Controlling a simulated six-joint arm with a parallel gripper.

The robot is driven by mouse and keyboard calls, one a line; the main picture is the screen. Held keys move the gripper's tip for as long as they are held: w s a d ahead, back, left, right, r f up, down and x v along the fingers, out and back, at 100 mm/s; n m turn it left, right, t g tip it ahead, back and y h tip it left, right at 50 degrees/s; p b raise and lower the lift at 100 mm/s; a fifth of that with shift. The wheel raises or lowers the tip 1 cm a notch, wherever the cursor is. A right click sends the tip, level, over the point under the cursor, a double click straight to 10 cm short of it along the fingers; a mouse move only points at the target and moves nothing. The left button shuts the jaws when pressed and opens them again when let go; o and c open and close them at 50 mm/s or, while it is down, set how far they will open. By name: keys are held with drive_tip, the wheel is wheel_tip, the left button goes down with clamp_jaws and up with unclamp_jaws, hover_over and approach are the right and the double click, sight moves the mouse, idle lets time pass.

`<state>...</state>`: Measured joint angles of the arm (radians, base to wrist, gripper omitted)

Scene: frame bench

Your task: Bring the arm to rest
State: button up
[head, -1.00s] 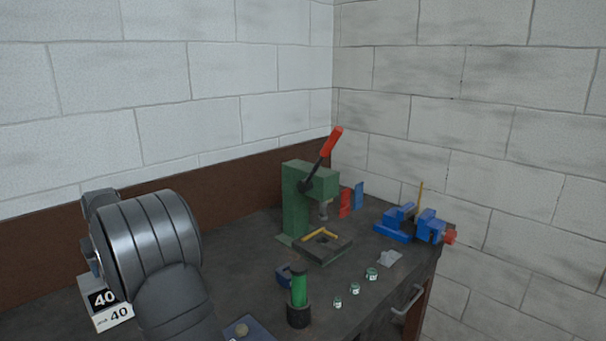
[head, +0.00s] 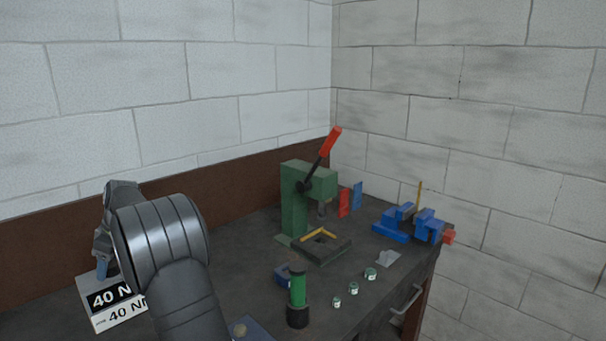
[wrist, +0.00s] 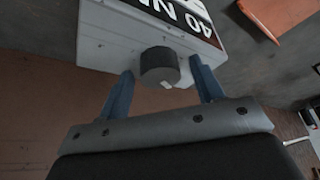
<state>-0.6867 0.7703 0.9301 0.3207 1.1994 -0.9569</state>
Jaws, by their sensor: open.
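My gripper (wrist: 163,88) is open in the wrist view, with its two blue fingers spread apart. A short black knob (wrist: 159,66) on the face of a white box (wrist: 110,47) shows between the fingers. I cannot tell whether either finger touches it. In the head view the white box (head: 118,318), with a black "40 N" label, sits at the lower left of the bench.
On the bench stand a green press (head: 294,200) with a red lever, a green cylinder (head: 298,288) in a black base, several small jars (head: 353,289) and a blue vise (head: 400,222). A brown board (head: 40,255) and block walls close off the back. Bare bench lies left of the press.

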drive_tip(key=shift+n+g, duration=0.4)
drive_tip(key=shift+n, duration=0.7)
drive_tip(key=o, duration=0.9)
drive_tip(key=shift+c, duration=0.2)
drive_tip(key=shift+d+r+m+t, duration=0.2)
drive_tip(key=shift+m+t, duration=0.4)
drive_tip(key=shift+t, duration=0.1)
drive_tip(key=shift+s+d+r+m+t, duration=0.2)
drive_tip(key=shift+s+d+m+t, duration=0.15)
drive_tip(key=shift+m+t, duration=0.4)
drive_tip(key=s+d+f+m+t+y, duration=0.2)
drive_tip(key=s+d+m+t+y, duration=0.5)
drive_tip(key=s+d, duration=0.8)
drive_tip(key=w+a+f+m+h, duration=0.1)
drive_tip(key=w+a+f+h, duration=0.1)
drive_tip(key=w+a, duration=0.3)
drive_tip(key=shift+w+a+f+m+t, duration=0.15)
drive_tip(key=shift+a+f+m+t, duration=0.2)
drive_tip(key=shift+a+f, duration=0.55)
